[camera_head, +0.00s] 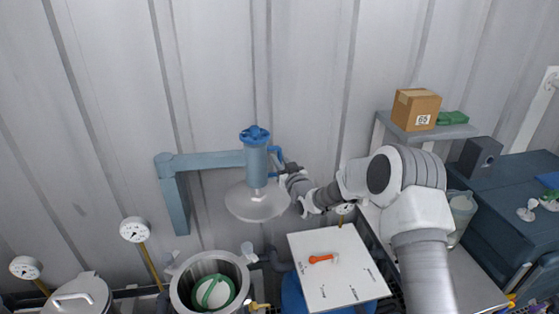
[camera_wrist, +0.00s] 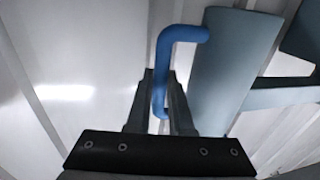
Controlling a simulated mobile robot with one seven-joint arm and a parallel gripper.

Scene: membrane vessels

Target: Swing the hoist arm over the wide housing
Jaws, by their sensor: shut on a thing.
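The hoist arm (camera_head: 205,160) is a blue-grey horizontal beam on a post, reaching right to a blue upright cylinder (camera_head: 256,166) with a blue knob on top. A pale round lid (camera_head: 250,205) hangs below the cylinder. My gripper (camera_head: 287,167) is shut on the blue handle (camera_wrist: 178,33) at the cylinder's right side; the wrist view shows the handle's bar between my fingers (camera_wrist: 160,95). The wide housing (camera_head: 178,291), an open metal vessel with a green ring and a white disc inside, is below and left of the lid. The lid is to the right of its opening.
A white board (camera_head: 330,245) with an orange tool (camera_head: 322,258) lies right of the housing. Gauges (camera_head: 134,229) on yellow stems and a closed lidded vessel (camera_head: 82,297) are at left. A shelf with a cardboard box (camera_head: 415,108) is at back right.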

